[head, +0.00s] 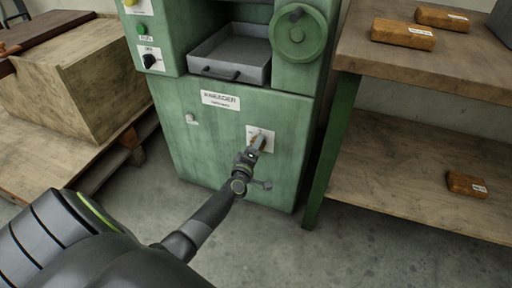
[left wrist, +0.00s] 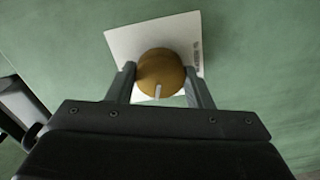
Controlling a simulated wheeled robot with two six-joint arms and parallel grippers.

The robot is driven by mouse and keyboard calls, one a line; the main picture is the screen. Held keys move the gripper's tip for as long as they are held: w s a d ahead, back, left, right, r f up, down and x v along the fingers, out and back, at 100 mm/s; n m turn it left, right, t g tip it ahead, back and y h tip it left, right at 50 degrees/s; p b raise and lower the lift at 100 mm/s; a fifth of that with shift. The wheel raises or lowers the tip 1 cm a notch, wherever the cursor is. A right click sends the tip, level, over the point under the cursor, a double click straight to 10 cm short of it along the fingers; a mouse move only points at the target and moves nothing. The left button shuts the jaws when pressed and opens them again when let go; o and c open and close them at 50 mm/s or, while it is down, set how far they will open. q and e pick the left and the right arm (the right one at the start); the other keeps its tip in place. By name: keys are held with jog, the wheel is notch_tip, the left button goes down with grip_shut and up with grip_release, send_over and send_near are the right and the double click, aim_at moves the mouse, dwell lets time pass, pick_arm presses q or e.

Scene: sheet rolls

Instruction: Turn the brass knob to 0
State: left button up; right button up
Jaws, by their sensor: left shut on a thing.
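The brass knob (left wrist: 160,72) sits on a white plate (left wrist: 118,42) on the green front of the machine. My left gripper (left wrist: 163,84) is shut on the knob, one finger on each side of it. A pale pointer line on the knob points toward the bottom of the left wrist view. Marks on the plate's right edge are too small to read. In the head view the plate (head: 270,134) shows low on the machine, and my left gripper (head: 256,146) reaches it from below, mostly covering the knob. My right gripper is not in view.
The green machine (head: 180,150) has a grey tray (head: 200,55), a handwheel (head: 300,35) and a black switch (head: 150,61) above. A small pale knob (head: 191,119) sits left of the plate. A wooden bench (head: 460,60) with wooden blocks stands right; a wooden box (head: 100,80) stands left.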

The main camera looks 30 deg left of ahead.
pick_arm(q)
jog(key=n+b, duration=0.1)
jog(key=n, duration=0.9)
jog(key=shift+f, duration=0.1)
dwell(0.6)
jog(key=o, duration=1)
jog(key=v, duration=1.7)
jog(key=shift+s+d+p, duration=0.1)
jog(key=shift+s+p, duration=0.1)
jog(key=shift+p, duration=0.15)
